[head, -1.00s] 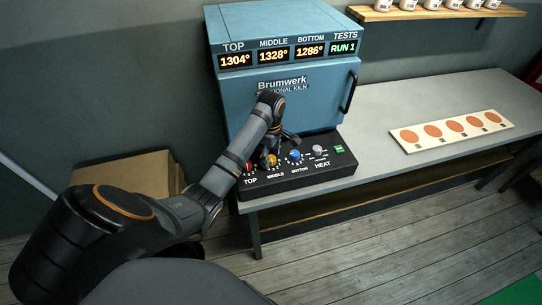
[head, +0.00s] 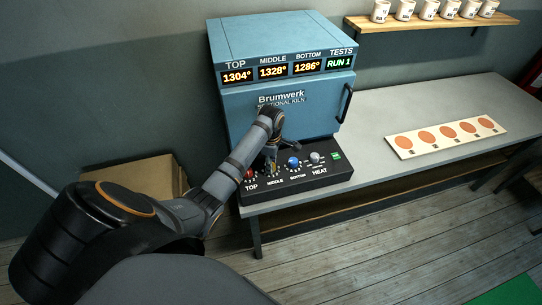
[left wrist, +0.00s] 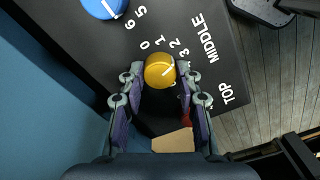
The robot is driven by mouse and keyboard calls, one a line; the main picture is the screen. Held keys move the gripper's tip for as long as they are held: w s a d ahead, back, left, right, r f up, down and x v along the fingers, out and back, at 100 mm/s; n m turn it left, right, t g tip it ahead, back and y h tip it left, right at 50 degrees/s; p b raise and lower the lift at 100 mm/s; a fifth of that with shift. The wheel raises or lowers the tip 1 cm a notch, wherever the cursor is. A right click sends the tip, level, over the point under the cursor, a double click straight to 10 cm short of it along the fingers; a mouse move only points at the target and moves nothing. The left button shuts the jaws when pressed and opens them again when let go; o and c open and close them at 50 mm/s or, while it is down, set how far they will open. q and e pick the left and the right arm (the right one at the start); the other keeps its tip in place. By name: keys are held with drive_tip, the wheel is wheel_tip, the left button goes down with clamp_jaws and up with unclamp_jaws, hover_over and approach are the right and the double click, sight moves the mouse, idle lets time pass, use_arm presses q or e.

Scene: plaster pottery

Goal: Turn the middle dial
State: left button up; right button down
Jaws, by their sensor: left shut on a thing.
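The middle dial is yellow and shows in the left wrist view (left wrist: 160,72), with a white line pointing to the upper right, towards the small numbers. My left gripper (left wrist: 161,80) is shut on this dial, one finger on each side. In the head view my left gripper (head: 272,156) reaches down onto the control box (head: 318,181) and hides most of the dial. The kiln (head: 290,105) displays read TOP 1304°, MIDDLE 1328°, BOTTOM 1286° and RUN 1. My right gripper is not in view.
A red dial (head: 250,174) stands left of the middle dial and a blue dial (head: 293,161) right of it. A grey HEAT dial (head: 315,157) and a green button (head: 337,155) are further right. A board with orange discs (head: 445,137) lies on the bench.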

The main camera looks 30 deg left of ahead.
use_arm(q)
drive_tip(key=n+p, duration=0.1)
drive_tip(key=p, duration=0.1)
drive_tip(key=n+p, duration=0.3)
drive_tip(key=p, duration=0.1)
drive_tip(key=shift+r+n, duration=0.3)
drive_tip(key=shift+f+n+p, duration=0.1)
drive_tip(key=shift+n+p, duration=0.6)
drive_tip(key=shift+f+n+p, duration=0.2)
drive_tip(key=shift+n+p, duration=0.1)
drive_tip(key=shift+n, duration=0.9)
drive_tip(key=o, duration=1.1)
drive_tip(key=shift+o, duration=0.2)
wheel_tip(320, 180, up, 12)
